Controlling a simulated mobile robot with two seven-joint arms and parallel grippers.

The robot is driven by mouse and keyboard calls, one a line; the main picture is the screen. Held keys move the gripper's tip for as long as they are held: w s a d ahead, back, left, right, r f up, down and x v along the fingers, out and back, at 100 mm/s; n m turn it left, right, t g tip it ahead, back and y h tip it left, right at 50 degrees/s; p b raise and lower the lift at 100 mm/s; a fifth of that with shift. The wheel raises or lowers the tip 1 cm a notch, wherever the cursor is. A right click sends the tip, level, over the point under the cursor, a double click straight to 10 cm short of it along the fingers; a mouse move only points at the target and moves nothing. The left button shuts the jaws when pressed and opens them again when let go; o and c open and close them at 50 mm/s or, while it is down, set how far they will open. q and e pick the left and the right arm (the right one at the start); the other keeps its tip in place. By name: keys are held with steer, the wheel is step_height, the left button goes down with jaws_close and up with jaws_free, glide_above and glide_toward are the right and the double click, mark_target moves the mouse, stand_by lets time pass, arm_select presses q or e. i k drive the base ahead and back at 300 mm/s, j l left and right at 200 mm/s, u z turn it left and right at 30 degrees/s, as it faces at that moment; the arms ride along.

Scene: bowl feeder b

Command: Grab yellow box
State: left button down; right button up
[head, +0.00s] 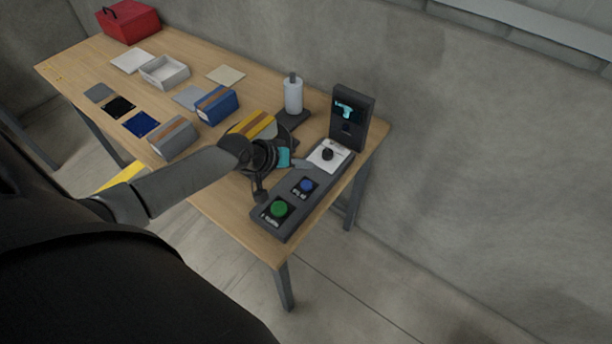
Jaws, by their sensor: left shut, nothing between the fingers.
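A yellow box (262,121) with a brown band lies on the wooden table, left of the control panel. My left wrist hides its near part. My left gripper (308,164) is shut and empty, its tips over the control panel near the white plate with the black knob (327,154). The gripper is in front and to the right of the yellow box, and not around it. I cannot tell whether the wrist touches the box. My right gripper is not in view.
A blue box (217,106) and a grey box (172,138) stand left of the yellow one. A white bottle (293,95) and a dark display stand (350,118) are behind. The panel has a green button (279,209) and a blue button (306,186).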

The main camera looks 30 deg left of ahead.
mark_target(259, 124)
steer(key=u, duration=1.5)
